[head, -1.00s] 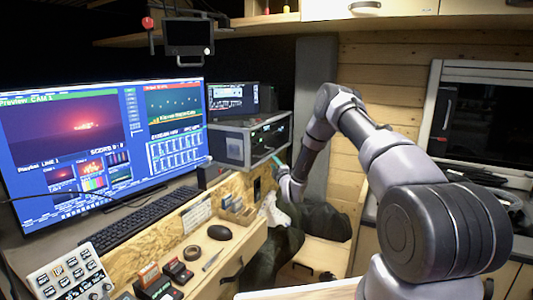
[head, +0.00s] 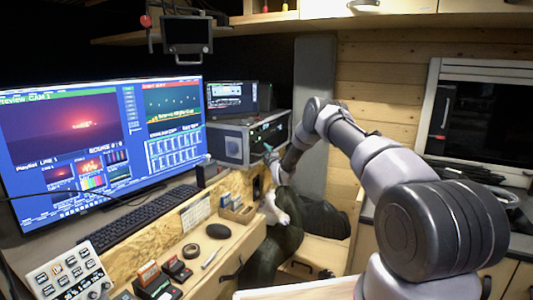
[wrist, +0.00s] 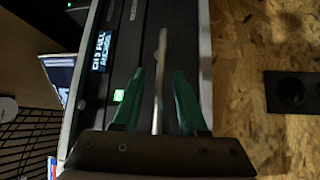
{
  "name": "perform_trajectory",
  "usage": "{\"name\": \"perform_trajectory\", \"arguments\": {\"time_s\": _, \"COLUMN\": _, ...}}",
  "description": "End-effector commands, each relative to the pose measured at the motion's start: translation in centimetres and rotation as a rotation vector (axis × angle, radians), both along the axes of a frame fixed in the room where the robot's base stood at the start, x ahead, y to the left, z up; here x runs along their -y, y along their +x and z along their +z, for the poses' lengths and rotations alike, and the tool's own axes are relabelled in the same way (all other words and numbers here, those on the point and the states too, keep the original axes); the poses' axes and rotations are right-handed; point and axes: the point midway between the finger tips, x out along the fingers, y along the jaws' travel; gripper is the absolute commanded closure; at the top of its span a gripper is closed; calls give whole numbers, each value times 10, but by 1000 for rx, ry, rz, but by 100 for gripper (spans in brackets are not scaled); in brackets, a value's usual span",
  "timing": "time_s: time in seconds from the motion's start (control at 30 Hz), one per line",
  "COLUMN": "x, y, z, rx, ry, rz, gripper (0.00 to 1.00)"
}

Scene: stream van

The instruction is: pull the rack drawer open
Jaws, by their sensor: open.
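The grey rack case (head: 231,146) stands on the desk to the right of the big monitor in the head view. Its dark front faces right and is partly hidden by my arm. In the wrist view the rack's front panel (wrist: 125,45) shows a small lit display and a green-lit button (wrist: 119,95). A pale metal bar handle (wrist: 160,60) runs along the dark drawer front. My gripper (wrist: 157,98) is open, with a green finger on each side of the handle and gaps between. In the head view my gripper (head: 269,151) is at the rack's front, small and partly hidden.
A chipboard panel with a black socket (wrist: 291,91) is beside the rack. A chair with a dark jacket (head: 275,246) stands below my gripper.

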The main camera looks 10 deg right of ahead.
Motion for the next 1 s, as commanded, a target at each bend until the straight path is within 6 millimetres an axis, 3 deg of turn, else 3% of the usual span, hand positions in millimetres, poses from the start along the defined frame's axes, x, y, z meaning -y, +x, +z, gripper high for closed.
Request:
{"name": "perform_trajectory", "arguments": {"time_s": 0.03, "x": 0, "y": 0, "z": 0, "rx": 0, "ry": 0, "rz": 0, "gripper": 58}}
{"name": "perform_trajectory", "arguments": {"time_s": 0.13, "x": 0, "y": 0, "z": 0, "rx": 0, "ry": 0, "rz": 0, "gripper": 96}}
{"name": "perform_trajectory", "arguments": {"time_s": 0.17, "x": 0, "y": 0, "z": 0, "rx": 0, "ry": 0, "rz": 0, "gripper": 100}}
{"name": "perform_trajectory", "arguments": {"time_s": 1.0, "x": 0, "y": 0, "z": 0, "rx": 0, "ry": 1, "rz": -1, "gripper": 100}}
